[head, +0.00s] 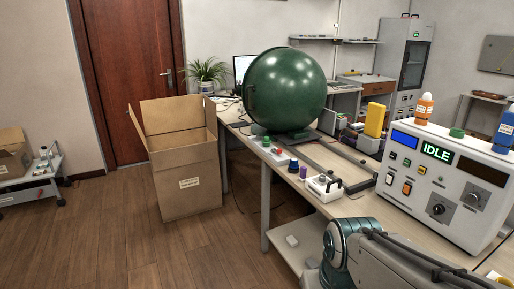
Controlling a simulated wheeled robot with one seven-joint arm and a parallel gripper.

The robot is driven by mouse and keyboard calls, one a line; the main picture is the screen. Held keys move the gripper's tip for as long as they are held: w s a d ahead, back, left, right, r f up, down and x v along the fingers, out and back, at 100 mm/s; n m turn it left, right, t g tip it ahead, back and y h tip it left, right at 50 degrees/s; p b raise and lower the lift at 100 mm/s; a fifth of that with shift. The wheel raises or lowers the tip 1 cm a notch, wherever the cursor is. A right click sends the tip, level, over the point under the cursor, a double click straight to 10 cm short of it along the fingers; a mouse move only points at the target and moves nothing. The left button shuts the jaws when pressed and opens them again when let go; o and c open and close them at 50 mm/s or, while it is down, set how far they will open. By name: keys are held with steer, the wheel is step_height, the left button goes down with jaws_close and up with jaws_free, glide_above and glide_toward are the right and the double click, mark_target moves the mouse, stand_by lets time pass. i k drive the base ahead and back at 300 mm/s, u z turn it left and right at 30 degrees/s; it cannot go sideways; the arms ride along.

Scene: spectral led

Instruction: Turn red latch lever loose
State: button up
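I cannot make out a red latch lever in the head view. A large green sphere (287,88) stands on the bench, with a dark fitting (250,95) at its left edge. A small white box (325,187) with a dark lever-like part sits near the bench's front edge. Whether that part is a latch is too small to tell. Part of my arm shows at the bottom right, in front of the bench. My gripper is not in view.
A white instrument (448,187) reading "IDLE" stands on the bench's right, with orange and blue bottles on top. Several small colored items line the bench's front edge. A tall open cardboard box (185,175) stands left of the bench. Wooden floor (130,245) is clear at front left.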

mark_target(278, 152)
steer(key=u, duration=0.7)
steer(key=i, duration=2.2)
steer(key=z, duration=0.75)
steer(key=i, duration=0.25)
steer(key=z, duration=0.4)
